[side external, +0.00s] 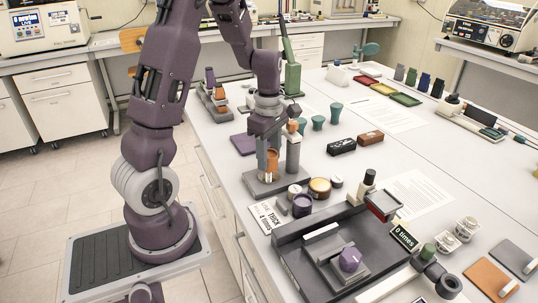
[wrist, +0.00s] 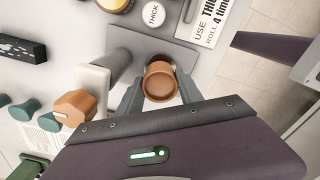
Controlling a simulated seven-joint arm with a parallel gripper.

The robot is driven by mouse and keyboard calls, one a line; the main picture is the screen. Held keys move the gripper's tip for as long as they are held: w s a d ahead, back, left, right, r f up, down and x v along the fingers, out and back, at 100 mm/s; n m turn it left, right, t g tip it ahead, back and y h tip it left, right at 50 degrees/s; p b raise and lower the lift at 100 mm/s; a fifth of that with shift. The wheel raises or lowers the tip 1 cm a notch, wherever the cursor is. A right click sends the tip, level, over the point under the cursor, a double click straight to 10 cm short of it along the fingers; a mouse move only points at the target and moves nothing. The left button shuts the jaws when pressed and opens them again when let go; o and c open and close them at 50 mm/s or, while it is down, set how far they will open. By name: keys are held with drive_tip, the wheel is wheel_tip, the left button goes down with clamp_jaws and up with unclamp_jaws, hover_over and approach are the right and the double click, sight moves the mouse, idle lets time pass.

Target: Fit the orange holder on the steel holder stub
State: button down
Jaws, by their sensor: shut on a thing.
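The orange holder (wrist: 159,82) is a round, open cup. It sits between the two grey fingers of my gripper (wrist: 159,92), which is shut on it. In the side external view the orange holder (side external: 272,160) is low in my gripper (side external: 269,163), above the grey base (side external: 262,186) of a stand and left of its column (side external: 293,153). The steel holder stub is not clearly seen; the fingers and holder cover the spot below. I cannot tell whether holder and stub touch.
The column, with an orange-brown knob (wrist: 75,107) on top, stands close beside my gripper. Jars (side external: 319,188), a printed card (side external: 266,217) and a dark tray (side external: 300,262) are in front. Green cups (side external: 318,122) and a black block (side external: 342,147) lie to the right.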

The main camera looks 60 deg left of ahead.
drive_tip(key=shift+f, duration=0.2)
idle(0.6)
drive_tip(key=shift+r, duration=0.2)
drive_tip(key=shift+f, duration=0.3)
idle(1.3)
drive_tip(key=shift+r, duration=0.1)
drive_tip(key=shift+r, duration=0.2)
idle(0.9)
drive_tip(key=shift+w+f, duration=0.1)
drive_tip(key=shift+f, duration=0.2)
idle(0.6)
drive_tip(key=shift+r, duration=0.1)
